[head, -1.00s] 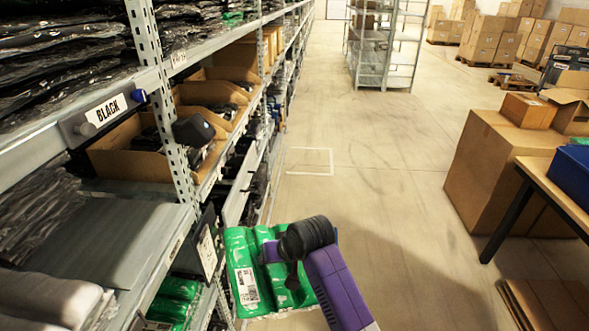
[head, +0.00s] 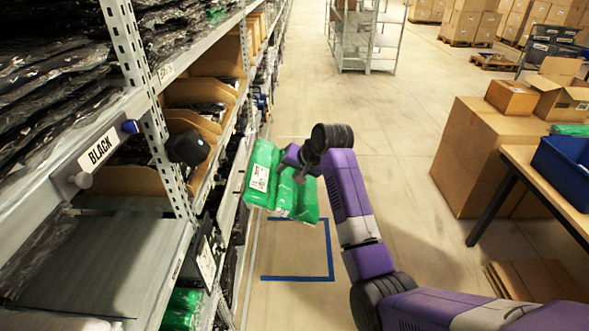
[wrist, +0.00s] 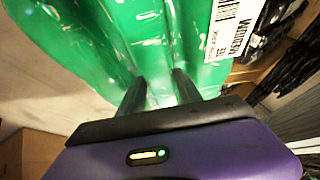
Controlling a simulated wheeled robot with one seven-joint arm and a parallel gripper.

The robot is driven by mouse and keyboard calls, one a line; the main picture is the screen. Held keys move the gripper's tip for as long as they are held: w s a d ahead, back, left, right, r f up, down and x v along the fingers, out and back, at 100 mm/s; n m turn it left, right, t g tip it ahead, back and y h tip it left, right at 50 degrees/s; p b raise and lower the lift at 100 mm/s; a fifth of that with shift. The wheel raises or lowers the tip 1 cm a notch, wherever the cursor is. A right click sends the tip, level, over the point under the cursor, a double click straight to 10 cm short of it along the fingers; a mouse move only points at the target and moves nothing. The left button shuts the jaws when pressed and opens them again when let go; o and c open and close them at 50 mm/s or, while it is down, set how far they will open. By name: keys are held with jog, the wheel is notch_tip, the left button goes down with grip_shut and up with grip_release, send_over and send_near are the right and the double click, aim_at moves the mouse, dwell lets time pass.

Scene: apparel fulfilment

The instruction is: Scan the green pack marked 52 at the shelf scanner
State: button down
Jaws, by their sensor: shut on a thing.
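The green pack (head: 291,197) is a shiny plastic-wrapped bundle with a white label on its left side. My gripper (head: 301,171) is shut on it and holds it tilted in the air over the aisle. In the wrist view the green pack (wrist: 95,45) fills the top, between and beyond the two dark fingers (wrist: 158,85). Its barcode label faces upper right there; I cannot read the number clearly. A black device (head: 187,147), apparently the shelf scanner, is fixed by the shelf post. The pack is apart from it, to its right and slightly lower in the picture.
The shelf (head: 110,255) runs along the left with black garments and cardboard bins (head: 200,97). More green packs (head: 182,308) lie on a lower level. A blue floor outline (head: 298,278) lies below the pack. Large boxes (head: 465,150) and a table stand at right. The aisle between is open.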

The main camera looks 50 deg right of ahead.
jog(key=w+a+f+b, duration=0.1)
jog(key=w+a+f, duration=0.2)
jog(key=w+a, duration=0.2)
jog(key=shift+w+a+f, duration=0.2)
jog(key=shift+w+f, duration=0.1)
jog(key=shift+w, duration=0.65)
jog(key=s+d+r, duration=0.1)
jog(key=r, duration=0.1)
jog(key=s+d+r, duration=0.1)
jog(key=s+r, duration=0.1)
jog(key=r, duration=0.1)
jog(key=s+d+r+p, duration=0.1)
jog(key=r, duration=0.2)
jog(key=shift+s+d, duration=0.3)
